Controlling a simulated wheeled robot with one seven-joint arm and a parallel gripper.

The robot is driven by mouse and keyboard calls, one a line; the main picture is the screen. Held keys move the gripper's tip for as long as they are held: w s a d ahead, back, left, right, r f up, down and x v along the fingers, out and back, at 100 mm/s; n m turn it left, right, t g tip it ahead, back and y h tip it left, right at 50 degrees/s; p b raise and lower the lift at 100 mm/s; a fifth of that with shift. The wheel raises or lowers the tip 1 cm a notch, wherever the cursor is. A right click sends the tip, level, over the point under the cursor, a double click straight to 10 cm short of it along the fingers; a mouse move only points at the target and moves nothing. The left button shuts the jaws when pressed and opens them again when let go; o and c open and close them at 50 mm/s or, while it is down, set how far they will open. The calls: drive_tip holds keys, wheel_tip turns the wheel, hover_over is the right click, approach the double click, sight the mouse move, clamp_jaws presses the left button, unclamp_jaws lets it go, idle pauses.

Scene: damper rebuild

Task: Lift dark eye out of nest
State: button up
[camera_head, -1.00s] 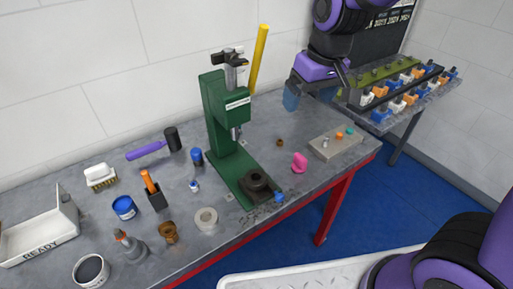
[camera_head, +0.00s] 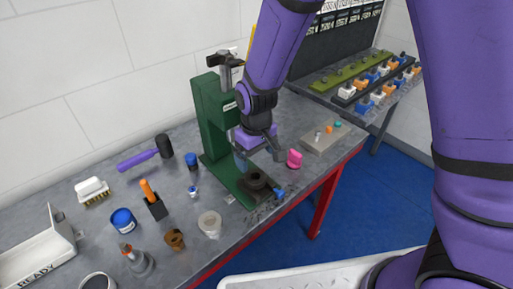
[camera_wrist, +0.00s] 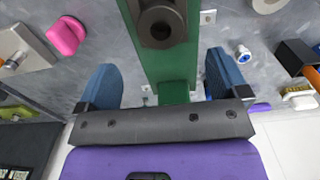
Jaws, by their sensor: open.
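A dark round piece with a hole, seemingly the dark eye in its nest, sits on the foot of the green press (camera_head: 222,130); I cannot tell eye (camera_head: 255,181) from nest. In the wrist view the dark ring (camera_wrist: 160,22) is at top centre on the green foot, with its hole visible. My gripper (camera_head: 258,158) is beside the press column, above and behind the dark piece. In the wrist view my gripper (camera_wrist: 162,70) has its blue fingers wide apart with nothing between them but the green foot below.
A pink piece (camera_head: 294,159) and a grey block with small parts (camera_head: 322,138) stand to the right. A small blue item (camera_head: 280,193) lies by the press foot. A pale ring (camera_head: 210,224), a brown cup (camera_head: 174,239) and a blue tin (camera_head: 123,220) stand left.

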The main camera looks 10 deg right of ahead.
sight(256, 174)
wheel_tip(256, 174, down, 8)
drive_tip(key=shift+f, duration=0.15)
idle(0.3)
drive_tip(key=c, duration=1.1)
drive_tip(key=shift+r, duration=0.25)
drive_tip(key=shift+r, duration=1)
drive_tip(key=shift+r, duration=2)
